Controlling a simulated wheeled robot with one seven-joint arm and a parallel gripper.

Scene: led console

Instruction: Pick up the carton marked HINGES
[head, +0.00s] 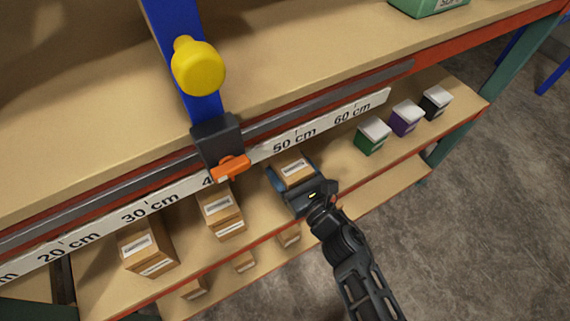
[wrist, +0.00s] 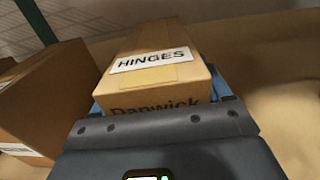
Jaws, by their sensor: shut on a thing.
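The carton marked HINGES (wrist: 155,65) is a tan box with a white label, seen close up in the wrist view. In the head view the same carton (head: 294,170) is on the middle shelf below the 50 cm mark. My gripper (head: 292,180) is shut on it, with blue fingers at its sides. In the wrist view the gripper body (wrist: 160,135) covers the lower part of the carton's near face, where "Danwick" is printed. I cannot tell whether the carton is touching the shelf.
Other cartons stand to the left on the shelf (head: 190,255): one close by (head: 221,212) and one farther left (head: 148,247). Green (head: 373,136), purple (head: 405,118) and black (head: 434,102) boxes stand to the right. A blue post with a yellow knob (head: 198,66) and orange pointer (head: 231,167) is on the rail above.

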